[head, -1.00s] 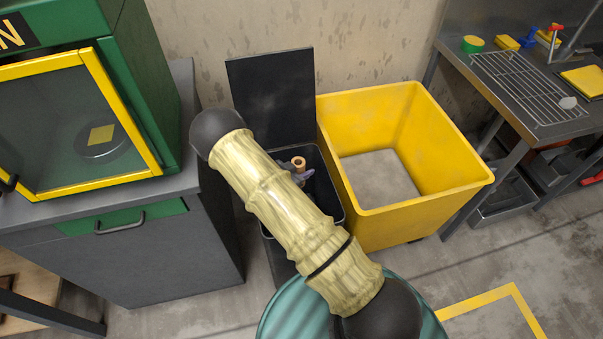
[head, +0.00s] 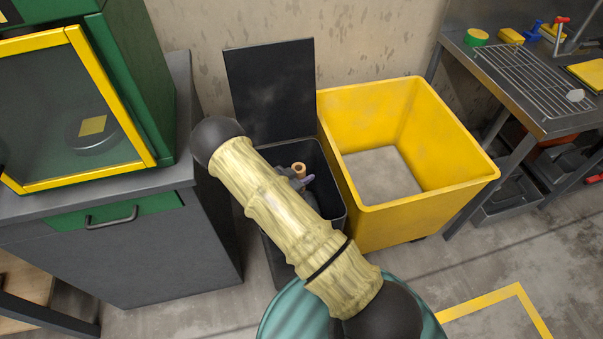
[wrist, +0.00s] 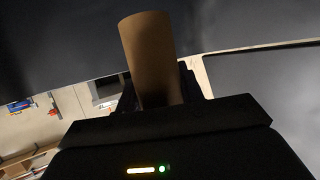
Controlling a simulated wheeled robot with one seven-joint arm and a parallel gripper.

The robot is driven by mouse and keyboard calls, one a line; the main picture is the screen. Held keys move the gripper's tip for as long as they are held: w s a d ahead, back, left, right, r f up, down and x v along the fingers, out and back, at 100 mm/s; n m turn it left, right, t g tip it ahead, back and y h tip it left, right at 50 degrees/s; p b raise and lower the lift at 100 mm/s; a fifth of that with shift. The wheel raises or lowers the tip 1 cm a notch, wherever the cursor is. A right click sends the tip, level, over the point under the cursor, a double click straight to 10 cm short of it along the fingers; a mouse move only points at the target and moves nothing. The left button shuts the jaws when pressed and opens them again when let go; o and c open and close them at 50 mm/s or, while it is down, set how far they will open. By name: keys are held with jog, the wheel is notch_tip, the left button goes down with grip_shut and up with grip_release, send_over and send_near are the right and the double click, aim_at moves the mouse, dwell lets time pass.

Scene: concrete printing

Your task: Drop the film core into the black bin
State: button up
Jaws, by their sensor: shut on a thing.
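The film core (wrist: 148,50) is a brown cardboard tube held upright in my gripper (wrist: 155,95) in the wrist view. Its small ring-shaped end (head: 299,169) also shows in the head view. The black bin (head: 333,195) stands between the grey cabinet and the yellow bin, with its lid (head: 270,90) raised against the wall. My gripper (head: 297,181) appears over or within the bin's opening; the exact height is hard to tell. My arm hides the bin's left and front parts and most of the gripper.
A large open yellow bin (head: 475,183) stands right against the black bin's side. A grey cabinet (head: 170,250) with a green, yellow-framed machine (head: 150,100) is at left. A steel table (head: 560,125) with a wire rack is at right. A yellow floor line (head: 480,302) lies in front.

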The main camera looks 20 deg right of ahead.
aim_at(302, 165)
jog(key=shift+f, duration=0.1)
jog(key=o, duration=1.1)
jog(key=shift+c, duration=0.2)
notch_tip(302, 165, up, 10)
jog(key=shift+p, duration=0.65)
